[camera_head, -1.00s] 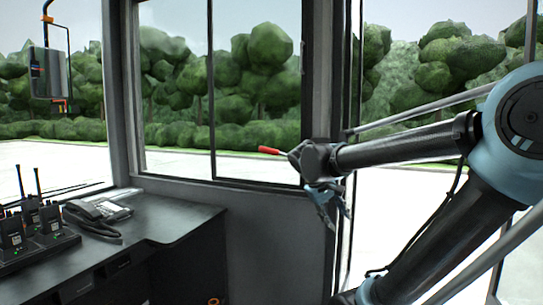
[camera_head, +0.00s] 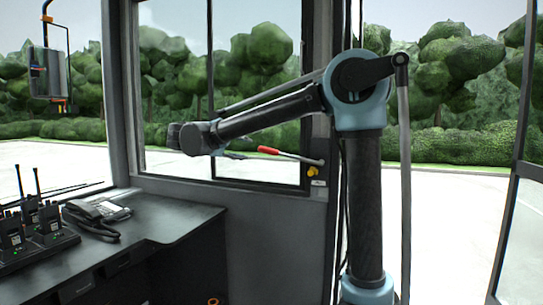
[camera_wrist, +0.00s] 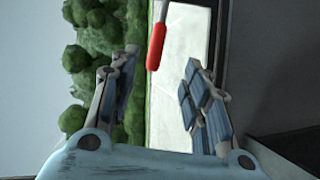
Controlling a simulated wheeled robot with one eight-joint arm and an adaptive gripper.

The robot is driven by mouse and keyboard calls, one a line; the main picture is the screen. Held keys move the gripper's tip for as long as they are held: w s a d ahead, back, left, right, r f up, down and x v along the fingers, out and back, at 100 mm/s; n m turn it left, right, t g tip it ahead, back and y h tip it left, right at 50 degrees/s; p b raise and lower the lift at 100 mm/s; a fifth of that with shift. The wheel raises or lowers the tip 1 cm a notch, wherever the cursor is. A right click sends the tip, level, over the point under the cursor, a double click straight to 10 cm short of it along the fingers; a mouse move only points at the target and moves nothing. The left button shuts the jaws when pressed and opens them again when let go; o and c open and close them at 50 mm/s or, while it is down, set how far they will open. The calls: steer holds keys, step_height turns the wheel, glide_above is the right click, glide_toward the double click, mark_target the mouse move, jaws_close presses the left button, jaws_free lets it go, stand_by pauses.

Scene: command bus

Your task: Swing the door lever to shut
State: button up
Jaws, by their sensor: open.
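The door lever (camera_head: 290,155) has a red grip and a metal rod, and points left from a pivot on the post beside the doorway. Its red grip shows in the wrist view (camera_wrist: 156,45), at the top between the finger lines. My gripper (camera_wrist: 160,68) is open, with its two blue-padded fingers apart on either side of the grip and no visible contact. In the head view, my gripper (camera_head: 234,155) is mostly hidden behind my wrist, just left of the red grip. A glazed door panel (camera_head: 522,220) stands at the right edge, with the doorway open.
A dark desk (camera_head: 170,225) at the left holds a phone (camera_head: 95,211) and several radios (camera_head: 35,230). A window (camera_head: 165,90) lies behind my arm. A yellow knob (camera_head: 311,172) sits just below the lever's pivot. A mirror (camera_head: 48,73) hangs at the upper left.

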mark_target(269, 151)
steer(key=x, duration=1.7)
steer(key=shift+w+a+r, duration=0.15)
steer(key=shift+w+a, duration=0.05)
jaws_close()
